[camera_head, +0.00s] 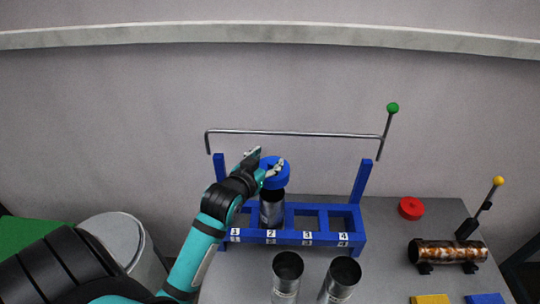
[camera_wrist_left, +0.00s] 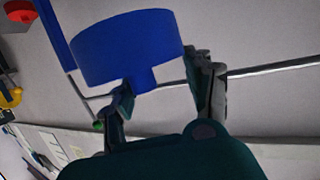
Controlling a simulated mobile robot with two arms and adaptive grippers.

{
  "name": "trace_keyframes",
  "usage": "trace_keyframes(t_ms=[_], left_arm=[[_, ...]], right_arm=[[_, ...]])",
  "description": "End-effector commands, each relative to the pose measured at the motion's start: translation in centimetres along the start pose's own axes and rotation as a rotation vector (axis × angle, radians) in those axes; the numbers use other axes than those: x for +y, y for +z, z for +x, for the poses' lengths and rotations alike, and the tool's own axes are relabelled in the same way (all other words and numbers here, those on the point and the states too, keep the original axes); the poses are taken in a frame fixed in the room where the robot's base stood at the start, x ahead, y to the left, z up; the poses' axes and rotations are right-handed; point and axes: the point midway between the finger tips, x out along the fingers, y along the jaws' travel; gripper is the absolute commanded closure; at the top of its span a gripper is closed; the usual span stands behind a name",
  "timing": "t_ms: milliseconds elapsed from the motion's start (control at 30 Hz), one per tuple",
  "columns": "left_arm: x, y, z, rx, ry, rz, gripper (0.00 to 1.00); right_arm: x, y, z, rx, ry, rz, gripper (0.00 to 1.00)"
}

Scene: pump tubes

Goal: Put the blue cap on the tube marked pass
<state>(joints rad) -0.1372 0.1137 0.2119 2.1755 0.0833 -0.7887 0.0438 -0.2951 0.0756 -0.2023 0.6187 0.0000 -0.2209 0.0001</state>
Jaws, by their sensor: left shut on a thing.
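The blue cap (camera_head: 275,175) is held by my left gripper (camera_head: 264,168), just above a metal tube (camera_head: 272,209) standing in slot 2 of the blue rack (camera_head: 280,238). In the head view the cap overlaps the tube's top edge; I cannot tell whether they touch. In the left wrist view the blue cap (camera_wrist_left: 128,46) is large, with a small stem between the fingers of my left gripper (camera_wrist_left: 160,90). Two open metal tubes (camera_head: 287,268) (camera_head: 343,276) stand in front of the rack. No pass mark is readable on any tube. My right gripper is not in view.
A metal bar with a green knob (camera_head: 392,108) spans above the rack. A red cap (camera_head: 411,208) lies on the grey table at the right. A rusty tube (camera_head: 448,251) rests on a holder near a yellow-knobbed lever (camera_head: 497,182). Yellow (camera_head: 431,299) and blue pieces lie at the front edge.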

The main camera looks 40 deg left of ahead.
Motion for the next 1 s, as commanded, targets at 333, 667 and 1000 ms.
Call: trace_keyframes(t_ms=[333,667,1000], left_arm=[[0.1,2.4,0.8,0.001,0.000,0.000,0.69],[0.1,4.7,1.5,0.002,0.000,0.000,0.69],[0.2,7.0,2.2,-0.001,0.000,0.000,0.69]], right_arm=[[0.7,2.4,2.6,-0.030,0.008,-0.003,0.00],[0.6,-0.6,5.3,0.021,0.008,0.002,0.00],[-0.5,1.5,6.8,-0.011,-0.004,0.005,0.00]])
